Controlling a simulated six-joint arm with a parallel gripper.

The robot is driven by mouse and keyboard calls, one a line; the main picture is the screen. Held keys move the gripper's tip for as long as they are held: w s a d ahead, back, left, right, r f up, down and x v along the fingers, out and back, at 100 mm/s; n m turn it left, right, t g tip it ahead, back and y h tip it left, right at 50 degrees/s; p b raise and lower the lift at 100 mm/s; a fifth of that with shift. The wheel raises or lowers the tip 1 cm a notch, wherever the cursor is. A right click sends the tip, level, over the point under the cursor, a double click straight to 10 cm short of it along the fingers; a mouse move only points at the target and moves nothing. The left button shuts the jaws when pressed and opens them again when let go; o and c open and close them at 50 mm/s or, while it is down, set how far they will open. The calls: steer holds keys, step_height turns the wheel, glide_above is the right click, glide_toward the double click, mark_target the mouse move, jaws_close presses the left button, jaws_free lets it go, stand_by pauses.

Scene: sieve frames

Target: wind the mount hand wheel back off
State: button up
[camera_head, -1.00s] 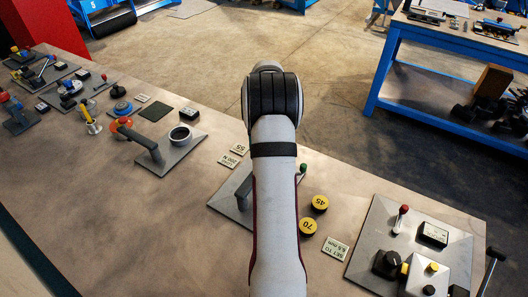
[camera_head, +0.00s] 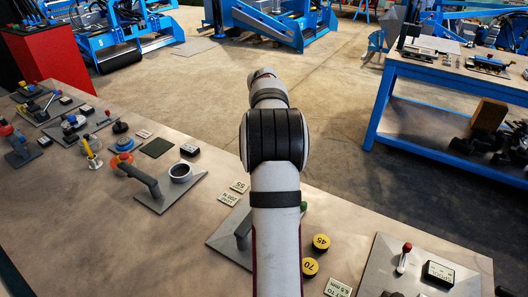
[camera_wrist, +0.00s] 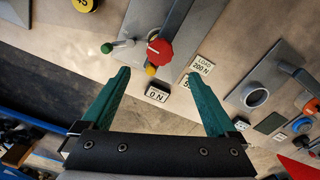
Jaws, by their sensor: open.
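In the wrist view, a red lobed hand wheel (camera_wrist: 159,49) sits on a grey plate (camera_wrist: 127,20), at the end of a grey bar. A small yellow knob (camera_wrist: 151,69) is just beside it, and a lever with a green knob (camera_wrist: 107,47) stands to its left. My gripper (camera_wrist: 157,76) is open, its two green fingers wide apart and nothing between them. The red wheel lies ahead of the fingertips; I see no contact. In the head view, my arm covers the wheel, and only part of its plate (camera_head: 226,246) shows. My gripper is hidden there.
A "0 N" display (camera_wrist: 157,94) and a "LOAD 200 N" label (camera_wrist: 203,66) lie near the wheel. Yellow weights (camera_head: 310,267) are right of my arm. A plate with a ring (camera_head: 181,171) and handle stands left.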

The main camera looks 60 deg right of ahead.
step_height(320, 180, up, 6)
steer(key=shift+f, duration=0.1)
stand_by(0.4)
steer(key=w+a+r+n, duration=0.1)
steer(key=a+r+n, duration=0.1)
steer(key=a, duration=1)
steer(key=w+a+r+n, duration=0.1)
steer(key=w+a+n, duration=0.1)
steer(key=a, duration=1.1)
steer(key=s+a+f+n+y, duration=0.1)
steer(key=s+a+f+n, duration=0.1)
steer(key=s+a, duration=0.6)
steer(key=s+a+f+n, duration=0.1)
steer(key=s+a+f, duration=0.3)
steer(key=s+a, duration=0.4)
steer(key=a, duration=0.2)
steer(key=shift+s+a+f+n+y, duration=0.2)
steer(key=shift+a+f+n+y, duration=0.15)
steer(key=shift+f+n+y, duration=0.05)
